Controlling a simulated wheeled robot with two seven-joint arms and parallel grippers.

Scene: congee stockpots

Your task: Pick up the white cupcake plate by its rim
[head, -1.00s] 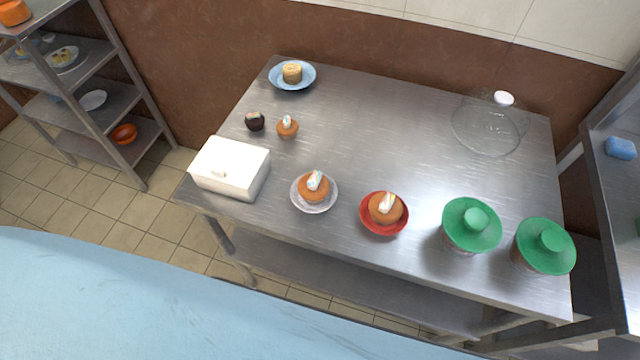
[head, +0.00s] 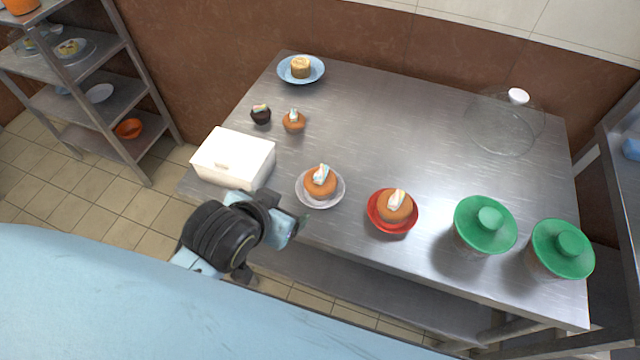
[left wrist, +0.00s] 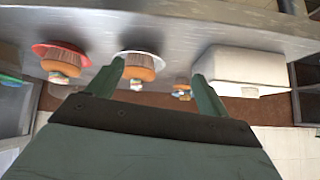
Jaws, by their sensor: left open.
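The white cupcake plate (head: 337,198) stands near the front edge of the steel table, with an orange-brown cupcake (head: 320,182) topped by pale icing on it. My left gripper (head: 300,222) is in front of and to the left of the plate, apart from it, at the table's front edge. In the left wrist view, my left gripper (left wrist: 158,82) is open and empty. That view looks upside down, and the white plate (left wrist: 140,53) with its cupcake (left wrist: 140,67) appears beyond the left fingertip. My right gripper is not in view.
A red plate (head: 376,219) with a cupcake sits right of the white plate. A white box (head: 232,158) stands to the left. Two green-lidded containers (head: 485,224) (head: 562,248) stand at the right. The table's middle is clear.

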